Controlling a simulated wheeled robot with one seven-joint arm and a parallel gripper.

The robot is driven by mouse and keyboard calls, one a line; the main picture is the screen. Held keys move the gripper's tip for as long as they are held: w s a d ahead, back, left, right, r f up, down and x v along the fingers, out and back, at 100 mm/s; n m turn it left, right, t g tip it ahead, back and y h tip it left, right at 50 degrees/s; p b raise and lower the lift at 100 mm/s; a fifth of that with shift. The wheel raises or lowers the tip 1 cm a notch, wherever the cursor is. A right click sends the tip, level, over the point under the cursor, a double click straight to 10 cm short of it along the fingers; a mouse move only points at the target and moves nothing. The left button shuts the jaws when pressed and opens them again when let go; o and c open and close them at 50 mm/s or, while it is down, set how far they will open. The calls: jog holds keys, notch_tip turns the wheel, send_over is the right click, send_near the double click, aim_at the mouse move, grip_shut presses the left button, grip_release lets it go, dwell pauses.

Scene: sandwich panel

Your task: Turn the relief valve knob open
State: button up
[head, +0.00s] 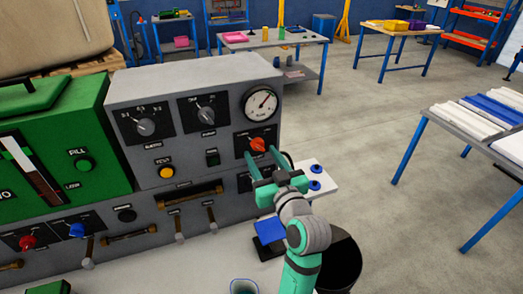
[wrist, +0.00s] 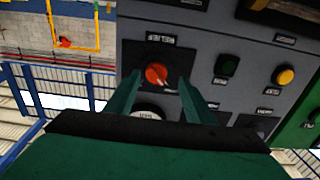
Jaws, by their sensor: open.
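The relief valve knob appears to be the orange-red knob (head: 258,144) on a dark plate at the lower right of the grey panel (head: 215,88), below the round gauge (head: 260,104). In the wrist view the knob (wrist: 156,74) lies beyond and between the fingertips. My gripper (head: 265,158) is open and empty, its green fingers pointing at the panel close to the knob. In the wrist view my gripper (wrist: 155,85) has one finger on each side of the knob's line. I cannot tell whether either finger touches it.
A green machine (head: 60,135) stands left of the panel. A yellow button (head: 166,172) and two grey dials are on the same panel. A small white plate with blue knobs (head: 315,177) is just right of my gripper. A black bin (head: 340,262) stands below.

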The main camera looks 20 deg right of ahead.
aim_at(261, 149)
jog(key=shift+w+d, duration=0.15)
jog(key=shift+w, duration=0.6)
jog(key=shift+w+d, duration=0.15)
jog(key=shift+w, duration=0.6)
